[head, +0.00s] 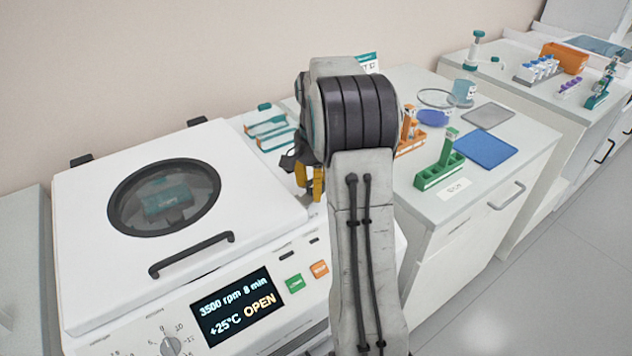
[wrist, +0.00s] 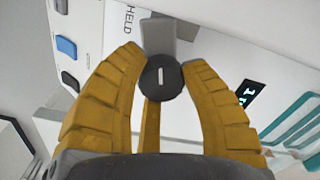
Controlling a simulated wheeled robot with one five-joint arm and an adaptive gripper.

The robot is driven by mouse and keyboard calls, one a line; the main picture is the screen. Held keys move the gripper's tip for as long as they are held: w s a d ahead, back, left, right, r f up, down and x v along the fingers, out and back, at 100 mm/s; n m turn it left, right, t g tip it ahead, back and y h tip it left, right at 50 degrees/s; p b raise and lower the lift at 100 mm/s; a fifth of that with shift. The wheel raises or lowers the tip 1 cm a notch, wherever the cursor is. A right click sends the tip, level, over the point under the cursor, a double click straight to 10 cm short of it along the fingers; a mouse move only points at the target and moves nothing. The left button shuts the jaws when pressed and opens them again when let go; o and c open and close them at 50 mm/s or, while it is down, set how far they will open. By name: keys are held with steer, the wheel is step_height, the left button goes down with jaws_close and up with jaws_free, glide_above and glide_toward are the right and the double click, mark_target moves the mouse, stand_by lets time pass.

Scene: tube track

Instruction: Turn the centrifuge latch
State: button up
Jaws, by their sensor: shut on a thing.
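The white centrifuge (head: 110,270) stands at the left in the head view, its lid (head: 90,215) lying down with a round dark-rimmed window. Its display (head: 237,306) reads "3500 rpm 8 min +25°C OPEN". The latch, a round black knob (wrist: 161,77) with a short white mark, shows in the wrist view in front of a grey plate (wrist: 172,35). My gripper (wrist: 163,64) has its yellow fingers on both sides of the knob and is shut on it. In the head view my gripper (head: 312,182) is at the lid's right side, partly behind my arm, which hides the latch.
Teal racks (head: 268,125) stand behind the centrifuge and show at the right of the wrist view. The counter to the right holds a green rack (head: 438,174), an orange rack (head: 410,138) and a blue mat (head: 486,150). Open floor lies at the lower right.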

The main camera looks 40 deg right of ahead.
steer(key=n, duration=0.2)
steer(key=n+p, duration=0.1)
steer(key=shift+s+a+f+n, duration=0.1)
steer(key=shift+s+a+n, duration=0.05)
steer(key=shift+n, duration=0.25)
steer(key=n, duration=0.3)
steer(key=shift+n+p, duration=0.3)
steer(key=n, duration=0.3)
steer(key=shift+s+f+n+p, duration=0.1)
steer(key=shift+n+p, duration=0.35)
steer(key=shift+n, duration=1.65)
steer(key=o, duration=1)
steer(key=shift+d, duration=0.25)
steer(key=shift+o, duration=0.8)
